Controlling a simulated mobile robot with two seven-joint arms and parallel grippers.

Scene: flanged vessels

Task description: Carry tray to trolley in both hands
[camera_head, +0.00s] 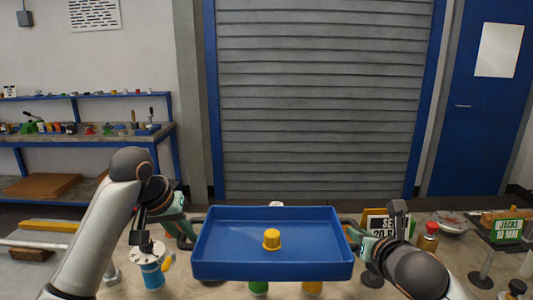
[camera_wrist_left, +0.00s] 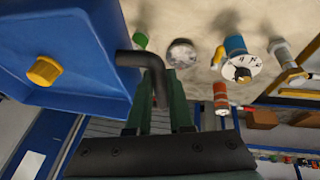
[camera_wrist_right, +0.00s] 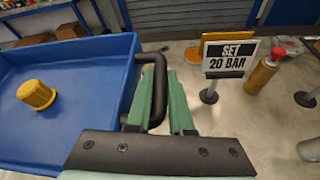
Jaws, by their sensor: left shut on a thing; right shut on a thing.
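A blue tray (camera_head: 222,268) is held level above the bench, in the middle of the head view. A yellow knobbed cap (camera_head: 272,239) stands upright inside it. My left gripper (camera_head: 188,229) is shut on the tray's left black handle, which shows in the left wrist view (camera_wrist_left: 140,60). My right gripper (camera_head: 358,238) is shut on the right black handle, which shows in the right wrist view (camera_wrist_right: 158,80). The tray hides part of the bench below. I cannot make out a trolley in any view.
The cluttered bench (camera_head: 215,291) holds a blue cylinder with a white flange (camera_head: 152,268), a "SET 20 BAR" sign (camera_wrist_right: 229,56), a red-topped yellow bottle (camera_wrist_right: 262,74) and a "JACKS 10 MM" sign (camera_head: 508,229). Behind are a shutter (camera_head: 320,100), a blue door (camera_head: 490,120) and shelving (camera_head: 85,140).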

